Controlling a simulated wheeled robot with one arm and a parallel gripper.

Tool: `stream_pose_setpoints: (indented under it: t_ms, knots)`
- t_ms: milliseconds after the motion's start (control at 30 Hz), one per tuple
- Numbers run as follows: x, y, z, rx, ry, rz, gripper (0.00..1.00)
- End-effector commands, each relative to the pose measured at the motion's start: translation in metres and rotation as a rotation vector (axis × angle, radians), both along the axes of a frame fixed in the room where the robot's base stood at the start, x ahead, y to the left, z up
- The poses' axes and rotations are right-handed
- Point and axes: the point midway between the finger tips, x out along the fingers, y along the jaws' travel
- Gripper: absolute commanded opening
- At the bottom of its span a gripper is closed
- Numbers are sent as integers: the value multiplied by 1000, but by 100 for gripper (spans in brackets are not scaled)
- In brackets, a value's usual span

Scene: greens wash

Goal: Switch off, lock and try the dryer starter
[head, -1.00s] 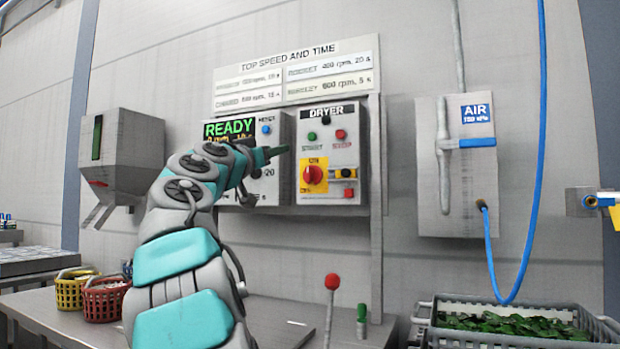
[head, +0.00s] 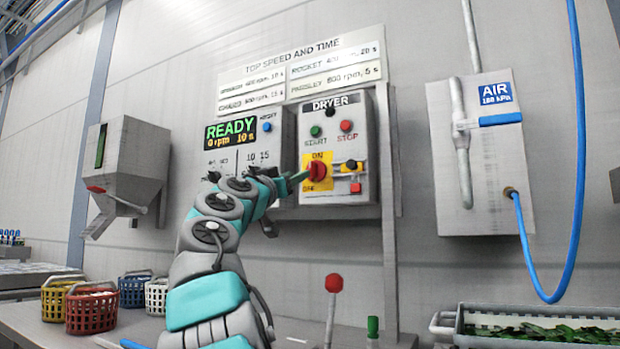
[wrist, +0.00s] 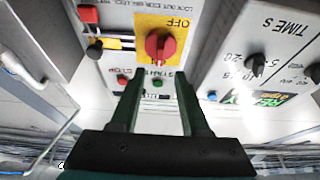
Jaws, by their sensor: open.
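The grey dryer starter (head: 371,132) is on the wall panel in the head view, with a green start button (head: 315,131) and a red stop button (head: 346,126). Its red rotary switch (head: 317,171) sits on a yellow plate; its exact setting is hard to tell. Right of it are a yellow bar (head: 343,170), a black knob (head: 351,164) and a small red block (head: 355,188). My gripper (wrist: 157,88) is open and empty, its fingertips just short of the switch, which also shows in the wrist view (wrist: 160,45). The head view shows my gripper's tip close beside the switch's left side.
The display (head: 231,135) left of the starter reads READY, 0 rpm. An air box (head: 482,160) with a blue hose hangs at right. A red-topped lever (head: 333,284), coloured baskets (head: 92,311) and a crate of greens (head: 455,325) are below.

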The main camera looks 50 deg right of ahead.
Motion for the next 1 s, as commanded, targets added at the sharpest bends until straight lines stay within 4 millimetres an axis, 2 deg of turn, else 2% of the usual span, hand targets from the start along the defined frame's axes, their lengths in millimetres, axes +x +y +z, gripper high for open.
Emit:
stream_pose_setpoints:
  t_ms: [167,633,967,1000]
  knots:
    - [3,-10,9,0,-3,2,46]
    - [19,-63,30,2,1,0,46]
    - [19,-67,29,1,1,-1,46]
    - [19,-68,29,1,1,-1,44]
